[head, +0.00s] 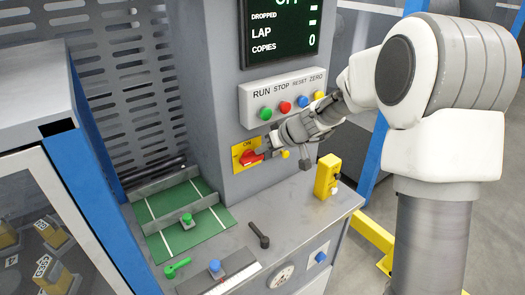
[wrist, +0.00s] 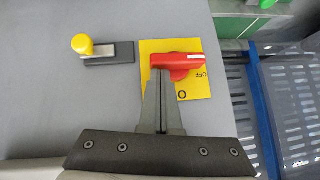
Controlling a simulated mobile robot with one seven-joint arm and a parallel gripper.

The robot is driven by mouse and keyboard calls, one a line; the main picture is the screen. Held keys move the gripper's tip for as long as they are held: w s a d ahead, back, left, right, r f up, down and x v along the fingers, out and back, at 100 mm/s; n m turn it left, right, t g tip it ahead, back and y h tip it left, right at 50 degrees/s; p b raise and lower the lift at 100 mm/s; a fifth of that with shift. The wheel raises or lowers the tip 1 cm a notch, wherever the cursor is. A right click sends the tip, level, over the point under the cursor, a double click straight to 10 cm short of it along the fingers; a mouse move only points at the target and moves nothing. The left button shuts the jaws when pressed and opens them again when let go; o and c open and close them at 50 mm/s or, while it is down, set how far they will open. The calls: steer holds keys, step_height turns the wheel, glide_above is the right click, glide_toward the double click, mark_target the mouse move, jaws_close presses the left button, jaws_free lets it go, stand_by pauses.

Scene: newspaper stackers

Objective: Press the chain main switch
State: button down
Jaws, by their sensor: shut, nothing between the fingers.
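The main switch is a red rotary handle (head: 250,158) on a yellow plate (head: 238,149) low on the grey column, with "ON" printed above it in the head view. In the wrist view the red handle (wrist: 182,61) lies across the picture, and "OFF" and "O" show on the plate (wrist: 190,90). My gripper (head: 268,150) is at the switch, shut and empty. In the wrist view its fingertips (wrist: 160,73) meet the left part of the red handle; whether they touch or only overlap it, I cannot tell.
A button box (head: 282,96) labelled RUN, STOP, RESET, ZERO sits above, under a dark display (head: 279,35) reading COPIES 0. A yellow knob (wrist: 82,44) is beside the plate. Below are a green bed (head: 170,243), a black lever (head: 259,236) and a yellow block (head: 326,177).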

mark_target(263, 157)
steer(key=f+m+g+y+b, duration=0.1)
steer(key=b, duration=0.1)
steer(key=d+f+m+y+b, duration=0.1)
steer(key=y+b, duration=0.1)
steer(key=b, duration=0.1)
steer(key=w+f+m+g+y+b, duration=0.1)
steer(key=y+b, duration=0.1)
steer(key=b, duration=0.1)
steer(key=shift+d+f+g, duration=0.1)
steer(key=shift+d+g, duration=0.1)
steer(key=shift+g, duration=0.1)
steer(key=f+m+y+b, duration=0.1)
steer(key=y+b, duration=0.1)
steer(key=f+m+y+b, duration=0.1)
steer(key=m+y+b, duration=0.1)
steer(key=b, duration=0.1)
steer(key=shift+s+a+f+m+g+y, duration=0.1)
steer(key=shift+s+a+m+g+y, duration=0.1)
steer(key=shift+m+g+y, duration=0.15)
steer(key=shift+a+f+b, duration=0.1)
steer(key=shift+f+b, duration=0.1)
steer(key=shift+b, duration=0.5)
steer(key=shift+r, duration=0.1)
